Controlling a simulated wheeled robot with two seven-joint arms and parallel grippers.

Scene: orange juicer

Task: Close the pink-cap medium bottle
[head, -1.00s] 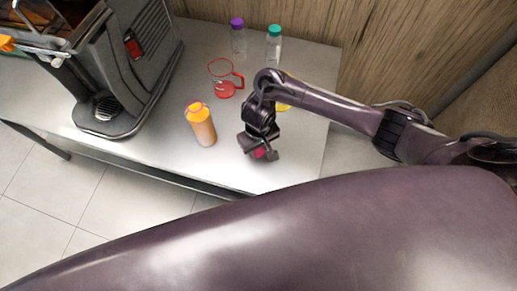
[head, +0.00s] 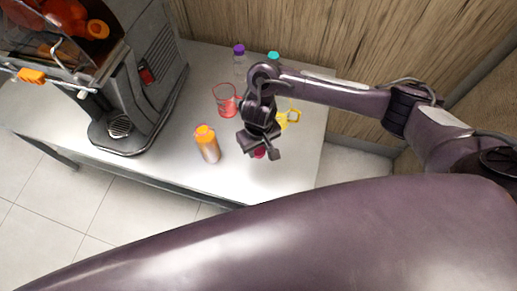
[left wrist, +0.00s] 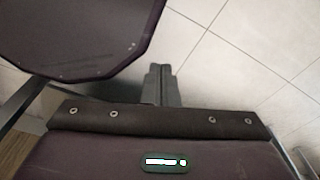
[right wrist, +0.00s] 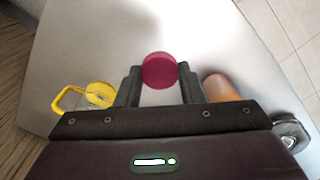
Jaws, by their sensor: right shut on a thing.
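My right gripper (head: 260,150) is shut on a pink cap (right wrist: 159,70), gripped between its fingertips in the right wrist view. The cap (head: 258,153) shows only partly below the gripper in the head view. A bottle of orange juice (head: 208,147) stands upright on the table, left of the right gripper. No pink cap shows on its top. It also shows in the right wrist view (right wrist: 219,88), partly hidden by the gripper body. My left gripper (left wrist: 161,85) has its fingers together, empty, over the floor. It is not in the head view.
A red measuring cup (head: 226,101) stands behind the bottle, and a yellow one (head: 288,119) right of the arm. Purple-capped (head: 239,51) and teal-capped (head: 273,58) bottles stand at the back. A large juicer (head: 137,95) is at left. The table front (head: 262,188) is clear.

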